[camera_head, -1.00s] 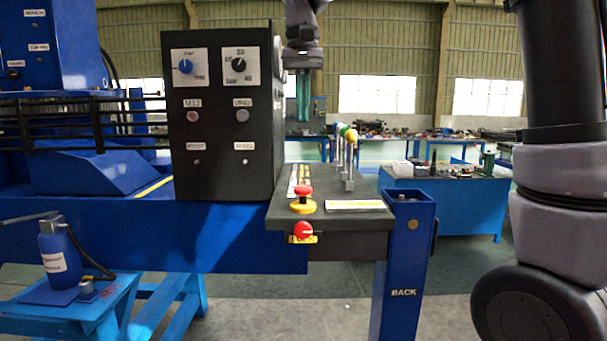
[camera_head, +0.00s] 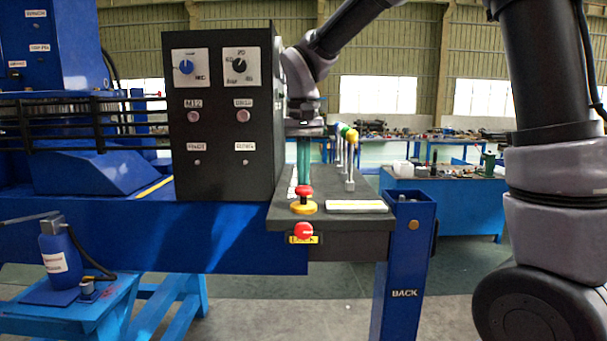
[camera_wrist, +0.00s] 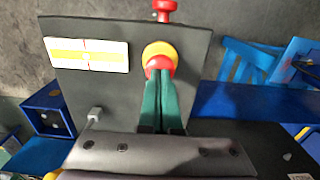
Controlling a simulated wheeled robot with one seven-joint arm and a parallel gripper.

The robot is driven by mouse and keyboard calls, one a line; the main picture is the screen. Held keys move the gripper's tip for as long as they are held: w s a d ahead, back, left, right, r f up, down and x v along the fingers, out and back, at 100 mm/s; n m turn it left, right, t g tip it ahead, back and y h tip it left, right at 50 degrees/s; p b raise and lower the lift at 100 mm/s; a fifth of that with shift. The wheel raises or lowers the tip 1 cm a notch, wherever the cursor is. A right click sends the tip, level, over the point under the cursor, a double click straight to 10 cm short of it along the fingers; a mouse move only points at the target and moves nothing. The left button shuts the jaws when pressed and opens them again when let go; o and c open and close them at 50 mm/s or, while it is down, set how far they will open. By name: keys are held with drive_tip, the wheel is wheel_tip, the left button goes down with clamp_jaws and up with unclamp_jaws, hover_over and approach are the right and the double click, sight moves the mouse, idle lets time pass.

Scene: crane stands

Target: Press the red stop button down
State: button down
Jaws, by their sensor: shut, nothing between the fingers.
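A red mushroom button (camera_head: 303,191) sits on a yellow base on top of the dark console shelf (camera_head: 283,214). In the wrist view the red button (camera_wrist: 160,64) shows inside its yellow ring, partly covered by my fingertips. My gripper (camera_head: 304,183) points down with its green fingers together and nothing between them. Its tips are right at or just above the button's top; I cannot tell if they touch. A second red knob (camera_head: 303,231) with a yellow plate is on the shelf's front face and also shows in the wrist view (camera_wrist: 164,9).
The black control box (camera_head: 222,115) with dials stands close left of my gripper. Several levers with coloured knobs (camera_head: 349,135) stand behind and to the right. A white and yellow label plate (camera_head: 355,206) lies right of the button. A blue post (camera_head: 406,260) supports the shelf.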

drive_tip(key=shift+f, duration=0.2)
drive_tip(key=shift+s+f, duration=0.1)
drive_tip(key=shift+f, duration=0.85)
wheel_tip(320, 180, up, 14)
drive_tip(key=shift+r, duration=0.15)
